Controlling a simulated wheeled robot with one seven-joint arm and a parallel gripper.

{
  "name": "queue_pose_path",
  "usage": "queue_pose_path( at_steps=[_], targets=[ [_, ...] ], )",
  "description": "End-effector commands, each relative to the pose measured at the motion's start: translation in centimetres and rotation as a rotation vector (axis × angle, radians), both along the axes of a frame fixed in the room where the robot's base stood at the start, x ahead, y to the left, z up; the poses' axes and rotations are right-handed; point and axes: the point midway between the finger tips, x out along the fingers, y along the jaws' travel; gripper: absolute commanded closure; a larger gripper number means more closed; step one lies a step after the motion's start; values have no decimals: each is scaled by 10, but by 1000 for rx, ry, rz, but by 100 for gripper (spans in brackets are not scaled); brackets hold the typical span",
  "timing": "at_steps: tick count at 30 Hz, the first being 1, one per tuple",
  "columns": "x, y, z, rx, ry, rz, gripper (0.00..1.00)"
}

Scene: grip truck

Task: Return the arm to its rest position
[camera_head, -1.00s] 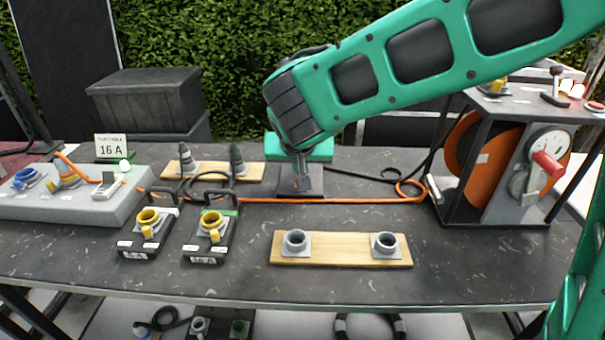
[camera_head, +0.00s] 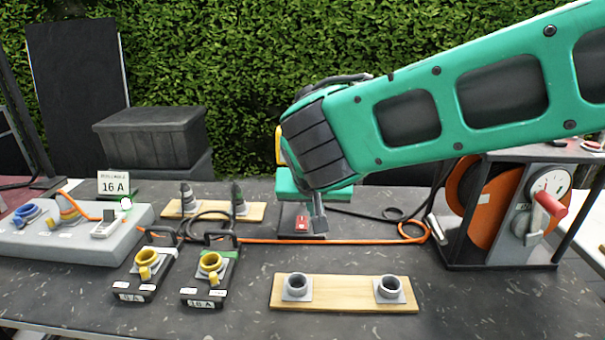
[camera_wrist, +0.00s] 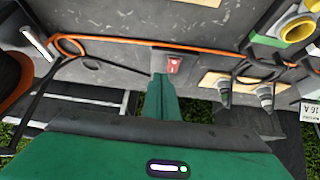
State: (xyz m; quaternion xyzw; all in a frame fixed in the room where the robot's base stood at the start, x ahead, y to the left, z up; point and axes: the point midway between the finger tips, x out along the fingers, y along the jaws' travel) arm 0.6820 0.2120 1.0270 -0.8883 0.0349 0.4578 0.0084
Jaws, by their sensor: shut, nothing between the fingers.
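My green arm reaches in from the right in the head view, and my gripper (camera_head: 319,226) points down above the back middle of the table. Its fingers are shut with nothing between them. In the wrist view my gripper (camera_wrist: 160,84) shows as narrow fingertips over the dark tabletop. Beside the fingertips is a small box with a red switch (camera_head: 302,223), which also shows in the wrist view (camera_wrist: 174,65). I cannot tell whether the fingers touch it.
A wooden board (camera_head: 343,292) with two grey sockets lies in front. Two black boxes with yellow sockets (camera_head: 146,263) stand left of it. An orange cable (camera_head: 350,241) runs to a cable reel (camera_head: 485,205) on the right. A grey panel (camera_head: 70,240) stands at left.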

Motion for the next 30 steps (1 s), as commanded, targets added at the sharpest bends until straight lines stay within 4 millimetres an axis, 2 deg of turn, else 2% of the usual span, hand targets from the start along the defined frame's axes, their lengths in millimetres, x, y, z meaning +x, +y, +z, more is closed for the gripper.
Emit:
queue_pose_path(
  at_steps=[1,4,6,8,12,15,21,24,30],
  targets=[
    [4,-25,1,-9,15,-32,100],
    [5,-82,-2,-28,67,-93,100],
    [0,-124,-4,-39,110,-137,100],
    [-8,-159,-7,-45,149,-173,100],
    [-36,-231,-14,-43,241,-251,100],
    [-63,-276,-19,-30,306,-301,100],
    [-130,-342,-30,28,429,-387,100],
    [-167,-364,-37,70,483,-421,100],
    [-231,-383,-47,161,562,-464,100]
  ],
)
